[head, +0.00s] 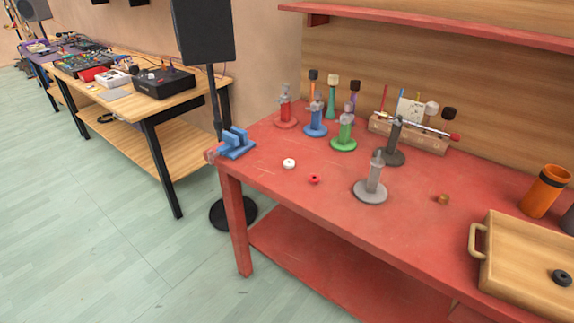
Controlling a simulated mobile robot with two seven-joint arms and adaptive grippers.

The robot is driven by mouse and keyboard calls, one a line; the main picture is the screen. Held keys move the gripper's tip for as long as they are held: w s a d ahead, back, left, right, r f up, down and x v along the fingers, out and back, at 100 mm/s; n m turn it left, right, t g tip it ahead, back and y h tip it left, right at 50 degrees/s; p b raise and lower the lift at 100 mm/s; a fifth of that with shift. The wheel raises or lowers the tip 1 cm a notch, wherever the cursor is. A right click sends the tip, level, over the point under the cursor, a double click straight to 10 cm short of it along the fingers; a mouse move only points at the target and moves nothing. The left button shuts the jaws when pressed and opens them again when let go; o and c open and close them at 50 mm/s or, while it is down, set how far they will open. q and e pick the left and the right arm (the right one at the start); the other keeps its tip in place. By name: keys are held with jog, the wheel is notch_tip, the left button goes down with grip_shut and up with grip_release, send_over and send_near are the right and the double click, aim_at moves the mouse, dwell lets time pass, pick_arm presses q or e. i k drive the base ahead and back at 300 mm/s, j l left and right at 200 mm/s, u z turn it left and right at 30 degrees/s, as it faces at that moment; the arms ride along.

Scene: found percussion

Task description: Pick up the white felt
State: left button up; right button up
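The white felt (289,163) looks like a small round white piece with a dark centre. It lies flat on the red table (262,190), towards the left end, and nothing touches it. A small red piece (314,180) lies a little to its right and nearer the front edge. Neither of my grippers shows in the head view, so I cannot see their state or their distance from the felt.
Red (286,116), blue (316,128), green (344,140), grey (371,190) and dark (390,155) stands rise behind and right of the felt. A blue block (237,144) sits at the left corner. A wooden tray (500,262) and orange cup (545,190) are right. A speaker stand (214,100) is beyond.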

aim_at(288, 163)
jog(key=i+j, duration=0.15)
jog(key=j, duration=0.2)
jog(key=i+j, duration=0.15)
jog(key=j, duration=0.2)
jog(key=i+j, duration=0.15)
jog(key=j, duration=0.25)
jog(key=i+j+z, duration=0.1)
jog(key=j, duration=0.25)
jog(key=i, duration=0.05)
